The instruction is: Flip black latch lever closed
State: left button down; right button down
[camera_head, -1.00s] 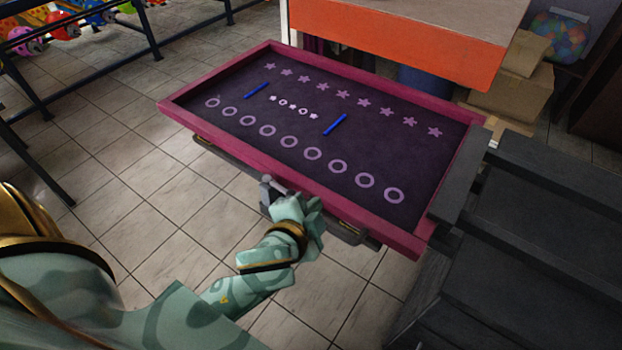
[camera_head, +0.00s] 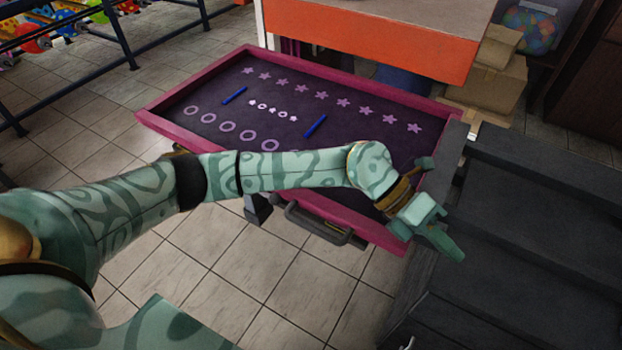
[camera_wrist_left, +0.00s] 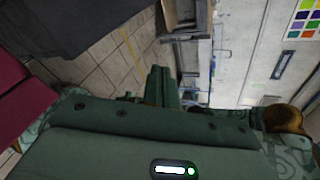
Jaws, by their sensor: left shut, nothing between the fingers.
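The screen-printing frame (camera_head: 160,125) has a magenta rim and a dark mesh with stars, rings and two blue strips. A dark latch lever (camera_head: 257,208) hangs down below its front rim, left of a grey bar handle (camera_head: 318,225). My left arm crosses over the front of the frame and hides part of the rim. My left gripper (camera_head: 447,243) is at the frame's front right corner, well right of the lever and not touching it. In the left wrist view its fingers (camera_wrist_left: 162,86) are together and empty. My right gripper is not in view.
A dark slatted bench (camera_head: 530,220) stands close at the right, near my left gripper. An orange-edged table (camera_head: 370,38) is behind the frame. Cardboard boxes (camera_head: 490,85) stand behind at the right. Tiled floor (camera_head: 230,270) is open in front.

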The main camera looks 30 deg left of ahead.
pick_arm(q)
jog(key=w+a+f+y, duration=0.1)
jog(key=a+y, duration=0.1)
jog(key=a, duration=0.1)
jog(key=w+a+f+y, duration=0.1)
jog(key=a, duration=0.1)
jog(key=shift+w+a+f+m+y, duration=0.15)
jog(key=shift+w+f+m+y, duration=0.15)
jog(key=w+a+r+n+y, duration=0.1)
jog(key=w+a+r+y, duration=0.1)
jog(key=a, duration=0.6)
jog(key=w+a+r+n+y, duration=0.2)
jog(key=a+y, duration=0.3)
jog(key=a, duration=0.4)
jog(key=w+a+r+n+y, duration=0.1)
jog(key=w+a+r+y, duration=0.2)
jog(key=a, duration=0.6)
jog(key=shift+w+n, duration=0.4)
jog(key=shift+w, duration=0.3)
jog(key=shift+f, duration=0.1)
jog(key=b+x, duration=0.1)
jog(key=x, duration=0.4)
jog(key=b+x, duration=0.1)
jog(key=x, duration=0.3)
jog(key=shift+s+f, duration=0.3)
jog(key=s, duration=0.2)
jog(key=s+a+f, duration=0.1)
jog(key=shift+s+a, duration=0.1)
jog(key=shift+s, duration=0.35)
